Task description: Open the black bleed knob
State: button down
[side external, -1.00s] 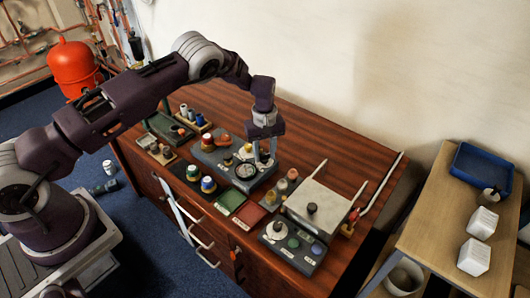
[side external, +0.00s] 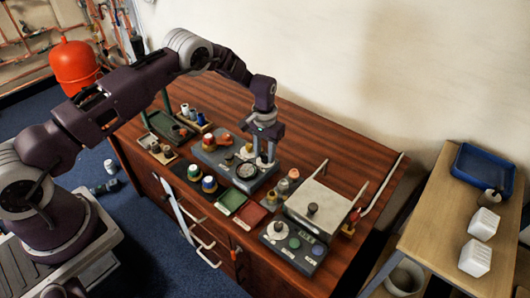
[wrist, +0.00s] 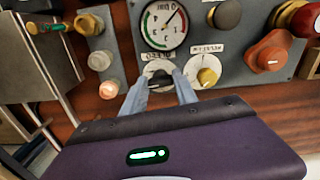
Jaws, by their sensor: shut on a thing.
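The black bleed knob (wrist: 160,78) sits on a round white dial plate (wrist: 148,70) below the pressure gauge in the wrist view. The label on the plate reads upside down. My gripper (wrist: 161,84) has one finger on each side of the knob and is shut on it. In the side external view my gripper (side external: 264,160) points straight down at the grey panel (side external: 212,158), and its fingers hide the knob.
The gauge (wrist: 162,25), a dark knob (wrist: 228,14) and an orange knob (wrist: 268,52) share the panel. A grey block with several pegs (wrist: 100,60) stands at left.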

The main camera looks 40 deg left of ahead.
aim_at(265, 155)
jog(key=shift+m, duration=0.6)
jog(key=c, duration=1.2)
grip_release()
jog(key=shift+c, duration=0.2)
notch_tip(265, 155, up, 7)
jog(key=shift+r, duration=0.1)
